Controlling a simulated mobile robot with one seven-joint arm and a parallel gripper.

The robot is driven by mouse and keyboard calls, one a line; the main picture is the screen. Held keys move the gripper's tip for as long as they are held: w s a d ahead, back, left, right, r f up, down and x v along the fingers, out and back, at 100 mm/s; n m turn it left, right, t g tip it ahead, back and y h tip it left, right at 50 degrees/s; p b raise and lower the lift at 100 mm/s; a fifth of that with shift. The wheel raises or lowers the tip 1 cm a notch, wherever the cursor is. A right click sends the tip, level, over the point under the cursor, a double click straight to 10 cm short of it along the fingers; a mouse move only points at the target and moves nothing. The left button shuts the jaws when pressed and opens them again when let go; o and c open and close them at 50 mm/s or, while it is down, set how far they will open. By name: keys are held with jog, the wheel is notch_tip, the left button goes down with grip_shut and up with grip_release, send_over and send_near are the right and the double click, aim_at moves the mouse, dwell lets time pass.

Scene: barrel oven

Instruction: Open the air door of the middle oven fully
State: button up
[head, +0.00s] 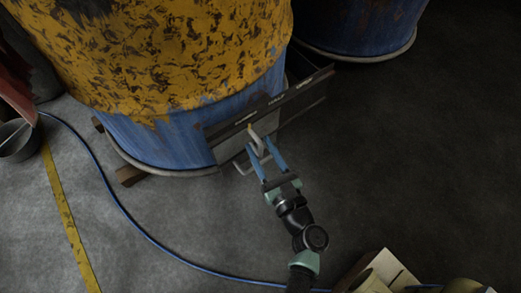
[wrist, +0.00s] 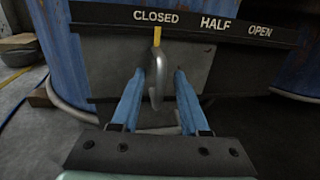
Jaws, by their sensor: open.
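The middle oven (head: 175,132) is a yellow and blue barrel. Its air door (wrist: 197,60) is a grey plate under a black rail (wrist: 100,14) marked CLOSED, HALF and OPEN. A yellow pointer (wrist: 157,36) on the door stands under CLOSED. A grey upright handle (wrist: 158,72) hangs below the pointer; it also shows in the head view (head: 256,143). My gripper (wrist: 156,73) is open, with one blue finger on each side of the handle and visible gaps between. In the head view my gripper (head: 259,146) reaches the door from the front.
Another blue barrel (head: 360,35) stands behind at right. A blue hose (head: 125,210) curves over the floor at left, beside a yellow floor line (head: 65,210). A wood block (head: 130,176) lies under the oven. The dark floor at right is clear.

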jog(key=shift+w+a, duration=0.15)
jog(key=shift+w, duration=0.1)
grip_shut()
dwell(1.4)
